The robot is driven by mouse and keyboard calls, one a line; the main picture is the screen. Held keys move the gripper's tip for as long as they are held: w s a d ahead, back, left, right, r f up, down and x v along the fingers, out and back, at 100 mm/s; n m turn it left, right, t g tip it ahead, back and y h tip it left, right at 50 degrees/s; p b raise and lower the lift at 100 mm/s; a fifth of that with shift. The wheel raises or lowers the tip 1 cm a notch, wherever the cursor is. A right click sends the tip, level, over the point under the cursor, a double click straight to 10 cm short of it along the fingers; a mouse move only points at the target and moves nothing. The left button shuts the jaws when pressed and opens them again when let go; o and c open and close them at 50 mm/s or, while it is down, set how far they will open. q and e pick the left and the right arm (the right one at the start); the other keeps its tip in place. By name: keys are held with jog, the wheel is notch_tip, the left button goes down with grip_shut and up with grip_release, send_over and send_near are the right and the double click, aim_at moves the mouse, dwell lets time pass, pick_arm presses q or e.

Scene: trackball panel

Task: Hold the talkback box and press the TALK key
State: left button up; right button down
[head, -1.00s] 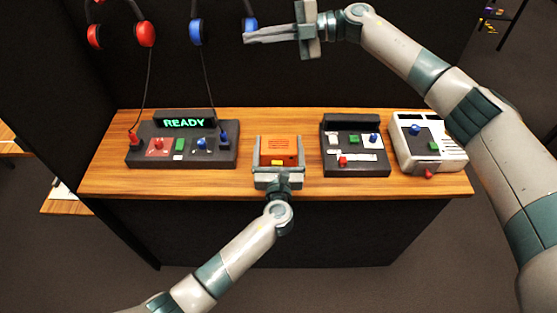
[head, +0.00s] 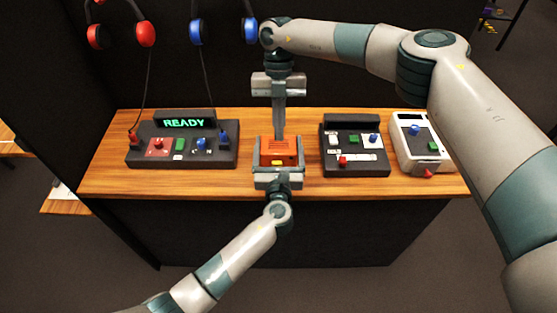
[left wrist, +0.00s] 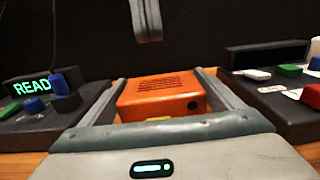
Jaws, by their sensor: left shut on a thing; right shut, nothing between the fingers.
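The talkback box is an orange box (head: 286,153) with dark slots on top, sitting at the front middle of the wooden desk. It also shows in the left wrist view (left wrist: 165,95). A yellow key (head: 277,162) is on its near side; I cannot read a label on it. My left gripper (head: 279,150) is shut on the box, one finger along each side. My right gripper (head: 279,138) is shut and empty, pointing down above the box. In the left wrist view its fingertips (left wrist: 147,36) hang above the box, apart from it.
A dark panel with a lit READY display (head: 184,124) stands left of the box on the desk (head: 110,180). A dark button panel (head: 352,122) and a white unit (head: 408,160) stand to the right. Red and blue headsets (head: 146,34) hang on the back wall.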

aim_at(279, 154)
jog(key=shift+x, duration=5)
jog(key=shift+w+r, duration=0.1)
jog(key=shift+w, duration=1)
jog(key=shift+s, duration=0.1)
